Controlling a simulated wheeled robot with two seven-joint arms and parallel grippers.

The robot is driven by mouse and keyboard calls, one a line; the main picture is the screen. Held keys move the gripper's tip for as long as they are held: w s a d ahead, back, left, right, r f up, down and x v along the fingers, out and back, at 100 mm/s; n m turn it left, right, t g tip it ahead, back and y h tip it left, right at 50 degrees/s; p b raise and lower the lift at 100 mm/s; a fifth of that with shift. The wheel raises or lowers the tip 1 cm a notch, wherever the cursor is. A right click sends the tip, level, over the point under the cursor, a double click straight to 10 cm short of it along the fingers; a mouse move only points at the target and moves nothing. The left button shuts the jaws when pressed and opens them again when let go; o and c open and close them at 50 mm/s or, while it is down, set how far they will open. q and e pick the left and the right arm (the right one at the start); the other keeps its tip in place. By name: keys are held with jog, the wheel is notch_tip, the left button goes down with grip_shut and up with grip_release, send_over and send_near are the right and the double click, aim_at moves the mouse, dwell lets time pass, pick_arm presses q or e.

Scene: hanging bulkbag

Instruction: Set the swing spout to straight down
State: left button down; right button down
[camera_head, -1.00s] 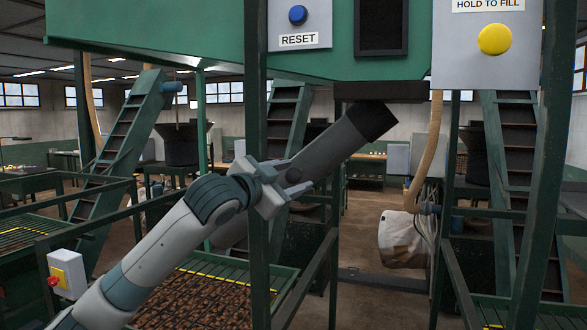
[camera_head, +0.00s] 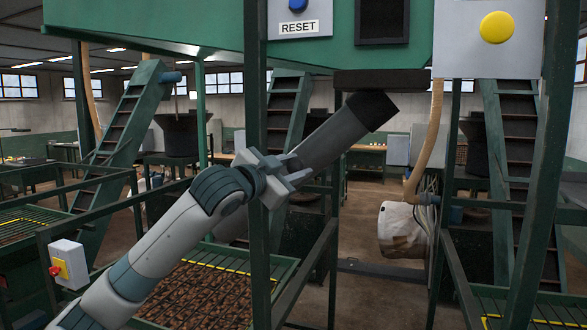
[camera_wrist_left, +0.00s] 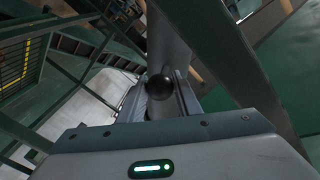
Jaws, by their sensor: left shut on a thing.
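The swing spout (camera_head: 335,138) is a grey tube with a dark collar, under the green hopper (camera_head: 225,42). It slants from the collar at its upper right down to the lower left, well off vertical. My left gripper (camera_head: 292,172) is at the spout's lower part, shut on it. In the left wrist view the grey tube (camera_wrist_left: 168,40) runs up from between the fingers, and a round black knob (camera_wrist_left: 160,84) shows between them. The exact contact is partly hidden. My right gripper is not in view.
A green frame post (camera_head: 257,150) stands close beside my left gripper. A control box with a red button (camera_head: 66,264) is at lower left. A yellow button panel (camera_head: 497,28) is at upper right.

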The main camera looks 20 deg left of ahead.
pick_arm(q)
jog(key=shift+d+f+b, duration=0.35)
jog(key=shift+f, duration=0.15)
jog(key=d+f+n+b, duration=0.2)
jog(key=d+n+b, duration=0.1)
jog(key=d, duration=0.2)
jog(key=d+f+n+t+b, duration=0.1)
jog(key=d+f+n+b, duration=0.1)
jog(key=d+n+b, duration=0.2)
jog(key=d+f+n+t+y+b, duration=0.1)
jog(key=d+f+n+b, duration=0.2)
jog(key=d, duration=0.5)
jog(key=shift+s+d+b, duration=0.2)
jog(key=shift+s+b, duration=0.15)
jog(key=shift+b, duration=0.2)
jog(key=c, duration=1.3)
grip_release()
jog(key=shift+d, duration=0.1)
jog(key=shift+s+f, duration=0.1)
